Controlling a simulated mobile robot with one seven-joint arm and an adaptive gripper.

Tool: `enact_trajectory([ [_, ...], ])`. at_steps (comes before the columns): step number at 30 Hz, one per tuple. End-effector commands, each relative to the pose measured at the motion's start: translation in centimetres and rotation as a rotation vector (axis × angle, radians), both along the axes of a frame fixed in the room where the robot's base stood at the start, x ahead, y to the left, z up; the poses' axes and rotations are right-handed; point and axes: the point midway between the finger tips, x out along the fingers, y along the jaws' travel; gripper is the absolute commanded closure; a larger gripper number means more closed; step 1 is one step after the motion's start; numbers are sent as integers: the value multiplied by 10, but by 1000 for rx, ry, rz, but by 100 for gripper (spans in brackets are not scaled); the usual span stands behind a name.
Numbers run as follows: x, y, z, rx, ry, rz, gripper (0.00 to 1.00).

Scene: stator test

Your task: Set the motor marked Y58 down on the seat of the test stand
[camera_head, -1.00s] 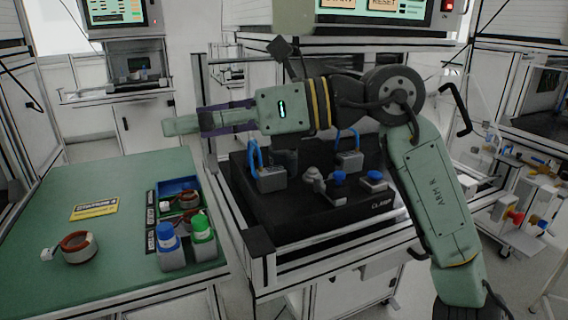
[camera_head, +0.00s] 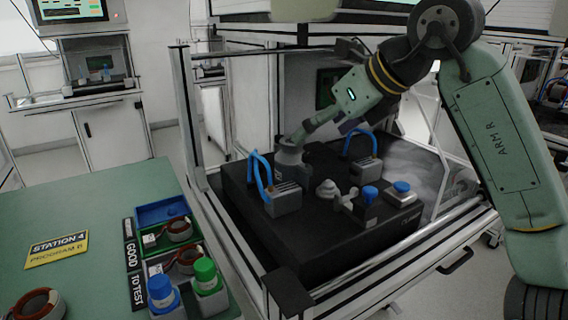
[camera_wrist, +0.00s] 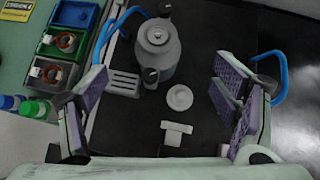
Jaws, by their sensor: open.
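The test stand (camera_head: 330,235) is a black block with blue hoses, grey fittings and blue buttons. A grey upright cylinder (camera_head: 290,158) stands at its back left; in the wrist view this cylinder (camera_wrist: 157,50) is ahead of my jaws. I cannot tell whether it is the seat or a motor. My gripper (camera_head: 322,136) is above the stand, close to the cylinder. Copper-wound rings with white tags lie in the green tray (camera_head: 207,236) and the dark tray (camera_head: 146,268). No Y58 mark is readable.
Another copper ring (camera_head: 40,304) lies at the green table's (camera_head: 85,205) lower left. An empty-looking blue tray (camera_head: 162,211) and blue and green capped bottles stand near the table's right edge. Blue hoses (camera_head: 257,177) rise beside the cylinder. A silver frame surrounds the stand.

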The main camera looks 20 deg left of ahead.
Motion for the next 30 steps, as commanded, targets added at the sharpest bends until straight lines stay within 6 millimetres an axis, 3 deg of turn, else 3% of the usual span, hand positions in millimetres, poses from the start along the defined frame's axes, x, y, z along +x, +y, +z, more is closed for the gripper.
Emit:
enact_trajectory([
  [6, 10, 24, -25, 1, 3, 6, 19],
  [13, 16, 36, -37, 1, 3, 6, 19],
  [18, 23, 56, -52, 1, 5, 8, 19],
  [24, 30, 66, -67, 1, 3, 4, 19],
  [30, 31, 67, -68, 1, 2, 4, 19],
])
